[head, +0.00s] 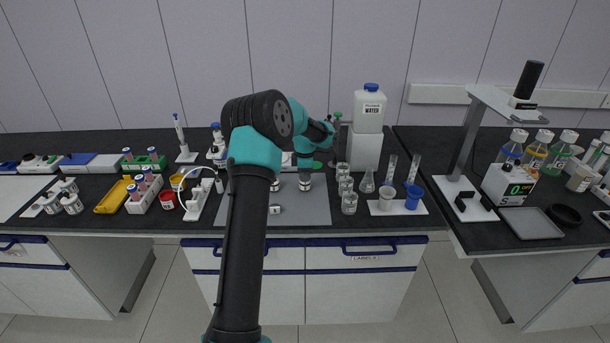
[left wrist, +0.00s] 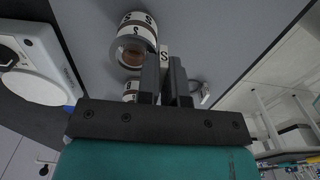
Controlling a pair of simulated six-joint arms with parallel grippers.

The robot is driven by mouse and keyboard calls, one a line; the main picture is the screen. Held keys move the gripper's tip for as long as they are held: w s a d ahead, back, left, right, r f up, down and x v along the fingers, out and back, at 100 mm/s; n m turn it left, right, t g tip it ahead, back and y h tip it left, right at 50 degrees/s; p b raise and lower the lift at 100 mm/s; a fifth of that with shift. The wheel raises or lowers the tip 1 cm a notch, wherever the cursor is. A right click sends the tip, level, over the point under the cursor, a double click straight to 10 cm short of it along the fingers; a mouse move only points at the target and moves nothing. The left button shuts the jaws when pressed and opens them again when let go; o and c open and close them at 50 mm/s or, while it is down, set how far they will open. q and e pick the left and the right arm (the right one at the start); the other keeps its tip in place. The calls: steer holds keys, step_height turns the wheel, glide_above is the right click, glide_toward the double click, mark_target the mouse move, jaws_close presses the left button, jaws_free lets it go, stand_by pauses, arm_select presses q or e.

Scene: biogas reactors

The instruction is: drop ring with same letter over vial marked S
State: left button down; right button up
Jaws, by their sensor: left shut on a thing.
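My left gripper (left wrist: 164,72) is shut on a small white tab marked S (left wrist: 164,52) in the left wrist view. A round vial with white bands marked S (left wrist: 131,44) is just beside the fingertips there. How the ring of the held tab lies relative to this vial I cannot tell. A second small white marked piece (left wrist: 130,88) is partly hidden by the fingers. In the head view, the left arm reaches over the grey mat (head: 320,222), where small vials (head: 304,183) stand. The fingertips are hard to make out there. My right gripper is not in view.
A small white labelled piece (head: 274,210) lies at the mat's front. Several glass beakers (head: 349,203) stand right of the mat. A white stand with tubing (head: 197,202) is on its left. The mat's front right is clear.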

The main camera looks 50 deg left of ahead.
arm_select(q)
steer(key=shift+f, duration=0.7)
stand_by(0.4)
steer(key=c, duration=0.8)
jaws_free()
steer(key=shift+r, duration=0.1)
steer(key=shift+r, duration=3.45)
